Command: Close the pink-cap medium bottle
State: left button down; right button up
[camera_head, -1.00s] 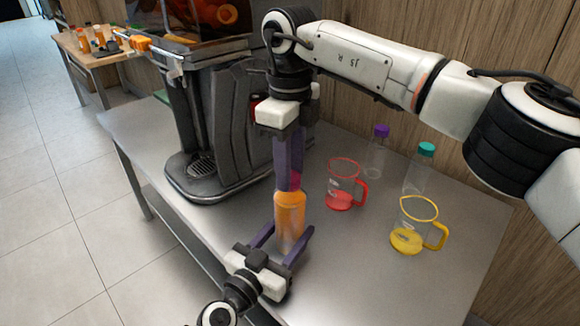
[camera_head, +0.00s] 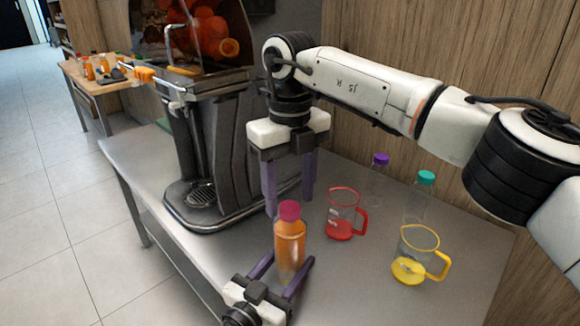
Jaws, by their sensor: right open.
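The medium bottle (camera_head: 290,247) holds orange juice and stands upright on the metal table. Its pink cap (camera_head: 289,210) sits on top of the neck; how tight it is cannot be told. My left gripper (camera_head: 287,272) is low at the bottle's base, with its two purple fingers on either side of it. Whether the fingers touch the bottle is not clear. My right gripper (camera_head: 290,196) points down, open and empty, above and behind the bottle. Its fingers are spread wide and apart from the cap.
A red-handled jug (camera_head: 342,222) and a yellow-handled jug (camera_head: 412,262) stand right of the bottle. Behind them are a purple-cap bottle (camera_head: 379,170) and a teal-cap bottle (camera_head: 422,195). The juicer (camera_head: 215,140) stands on the left. The table's front right is clear.

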notch_tip(320, 180, up, 11)
dwell(0.3)
jog(key=shift+f, duration=0.1)
pick_arm(q)
jog(key=c, duration=0.7)
grip_release()
jog(key=v, duration=1)
jog(key=shift+s+a+p, duration=0.15)
jog(key=shift+p, duration=0.25)
pick_arm(e)
jog(key=shift+r, duration=0.35)
